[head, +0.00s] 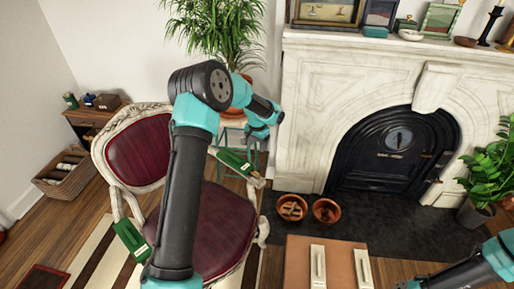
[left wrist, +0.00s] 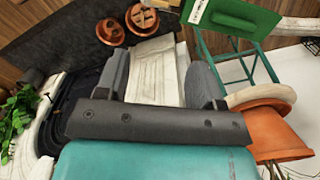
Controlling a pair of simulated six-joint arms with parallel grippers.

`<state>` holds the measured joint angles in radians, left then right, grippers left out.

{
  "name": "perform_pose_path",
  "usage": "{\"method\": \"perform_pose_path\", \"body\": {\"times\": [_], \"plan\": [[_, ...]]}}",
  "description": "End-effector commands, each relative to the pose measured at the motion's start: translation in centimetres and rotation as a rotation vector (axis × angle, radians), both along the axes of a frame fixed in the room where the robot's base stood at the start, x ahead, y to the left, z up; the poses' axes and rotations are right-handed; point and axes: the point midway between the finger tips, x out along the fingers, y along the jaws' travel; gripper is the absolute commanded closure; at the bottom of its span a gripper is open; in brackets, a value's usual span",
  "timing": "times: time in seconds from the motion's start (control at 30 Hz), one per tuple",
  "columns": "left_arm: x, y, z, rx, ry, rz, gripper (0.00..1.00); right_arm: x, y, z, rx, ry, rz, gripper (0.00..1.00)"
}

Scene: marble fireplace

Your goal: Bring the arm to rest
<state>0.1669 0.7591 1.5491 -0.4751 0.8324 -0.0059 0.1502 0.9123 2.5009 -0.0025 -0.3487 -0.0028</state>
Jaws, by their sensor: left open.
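My left arm rises from the bottom of the head view in front of the red chair, bends at the top, and its far end hangs in front of the green plant stand. My left gripper (left wrist: 160,68) shows in the left wrist view with two dark fingers spread apart. Nothing is between them except the distant pale fireplace. In the head view its fingers are too small to make out.
A potted plant (head: 222,40) stands behind my arm. A brown box (head: 296,262) is at the bottom centre.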

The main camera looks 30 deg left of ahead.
Motion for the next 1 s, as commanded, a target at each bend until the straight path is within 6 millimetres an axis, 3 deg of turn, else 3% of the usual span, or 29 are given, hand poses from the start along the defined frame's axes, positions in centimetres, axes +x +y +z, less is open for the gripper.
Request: {"method": "perform_pose_path", "body": {"times": [0.4, 0.57, 0.77, 1.0], "plan": [[-0.1, -0.1, -0.2, -0.003, -0.001, 0.000, 0.38, 0.0, 0.0, 0.0, 0.000, 0.000, 0.000, 0.01], [-1.3, -1.9, -2.6, -0.044, 0.000, -0.003, 0.38, 0.0, 0.0, 0.0, 0.000, 0.000, 0.000, 0.01], [-6.1, -7.4, -9.1, -0.168, -0.007, 0.014, 0.38, 0.0, 0.0, 0.0, 0.000, 0.000, 0.000, 0.01], [-15.7, -14.2, -15.9, -0.308, -0.012, 0.110, 0.38, 0.0, 0.0, 0.0, 0.000, 0.000, 0.000, 0.01]]}}
